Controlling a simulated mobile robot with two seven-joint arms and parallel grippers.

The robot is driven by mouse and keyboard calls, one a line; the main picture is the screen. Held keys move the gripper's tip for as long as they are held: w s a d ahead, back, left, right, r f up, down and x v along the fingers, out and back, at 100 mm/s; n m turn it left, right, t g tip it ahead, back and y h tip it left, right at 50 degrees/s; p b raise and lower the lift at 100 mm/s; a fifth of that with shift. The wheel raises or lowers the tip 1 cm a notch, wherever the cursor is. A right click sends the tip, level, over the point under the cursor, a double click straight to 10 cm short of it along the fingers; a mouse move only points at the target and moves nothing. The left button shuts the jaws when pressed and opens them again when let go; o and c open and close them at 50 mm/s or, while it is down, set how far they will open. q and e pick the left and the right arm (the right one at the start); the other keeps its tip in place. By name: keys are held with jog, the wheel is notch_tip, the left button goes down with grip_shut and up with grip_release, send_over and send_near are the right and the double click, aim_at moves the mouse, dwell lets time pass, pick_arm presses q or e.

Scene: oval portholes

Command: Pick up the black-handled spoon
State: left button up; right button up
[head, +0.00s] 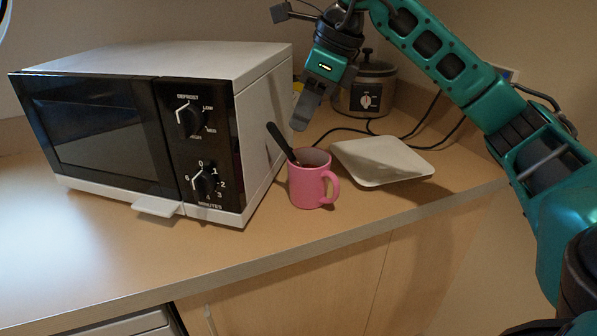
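The black-handled spoon (281,140) stands tilted in a pink mug (309,186), its handle rising up and left out of the rim. Its lower end is hidden inside the mug. The mug stands upright on the counter, its handle to the right. My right gripper (300,122) points down, above and slightly right of the spoon handle's top. It appears apart from the spoon. Its grey fingers overlap from this angle, so I cannot see whether there is a gap between them. My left gripper is not in view.
A microwave (160,62) stands close to the left of the mug. A white square dish (381,161) lies right of it. A slow cooker (367,88) with black cables stands behind. The wooden counter (110,245) is clear in front, up to its front edge.

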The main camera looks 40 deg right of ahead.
aim_at(289, 148)
jog(key=x, duration=0.7)
jog(key=shift+s+d+f+b, duration=0.1)
jog(key=shift+f+b, duration=0.25)
jog(key=shift+c, duration=0.2)
grip_shut()
